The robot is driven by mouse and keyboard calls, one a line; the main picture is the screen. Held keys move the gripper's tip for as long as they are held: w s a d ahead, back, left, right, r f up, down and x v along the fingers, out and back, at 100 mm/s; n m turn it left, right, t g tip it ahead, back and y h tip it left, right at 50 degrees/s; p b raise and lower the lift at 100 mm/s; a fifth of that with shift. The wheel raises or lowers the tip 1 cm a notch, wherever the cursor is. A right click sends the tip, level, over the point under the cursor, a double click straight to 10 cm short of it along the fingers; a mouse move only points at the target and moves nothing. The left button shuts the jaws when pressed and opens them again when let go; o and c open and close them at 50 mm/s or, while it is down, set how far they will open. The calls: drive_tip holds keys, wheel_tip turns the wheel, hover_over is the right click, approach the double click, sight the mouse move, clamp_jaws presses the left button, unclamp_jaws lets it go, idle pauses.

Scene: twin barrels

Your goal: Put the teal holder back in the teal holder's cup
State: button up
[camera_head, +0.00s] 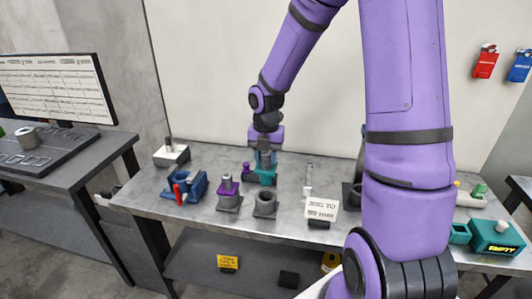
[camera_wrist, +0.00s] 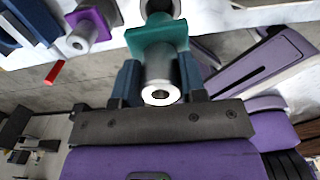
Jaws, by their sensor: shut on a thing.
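The teal holder (camera_head: 266,177) is in my gripper (camera_head: 264,160) above the back middle of the table. In the wrist view my gripper (camera_wrist: 160,85) has its blue fingers on either side of the holder's metal cylinder. The teal square body (camera_wrist: 155,38) lies beyond the fingertips. An empty grey cup (camera_head: 265,206) stands on the table, in front of the holder in the head view. A dark round opening (camera_wrist: 160,7) shows just past the holder in the wrist view. I cannot tell how high the holder is above the table.
A purple holder (camera_head: 229,187) sits in a grey cup left of the empty one. A blue block with a red piece (camera_head: 180,192) stands further left. A white sign (camera_head: 320,209) stands to the right. A teal box marked EMPTY (camera_head: 494,238) is at the far right.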

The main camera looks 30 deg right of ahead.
sight(266, 184)
drive_tip(key=shift+f, duration=2.25)
drive_tip(key=shift+f, duration=3.1)
drive_tip(key=o, duration=1.2)
drive_tip(key=shift+c, duration=0.2)
wheel_tip(266, 184, up, 11)
drive_tip(key=shift+f, duration=0.1)
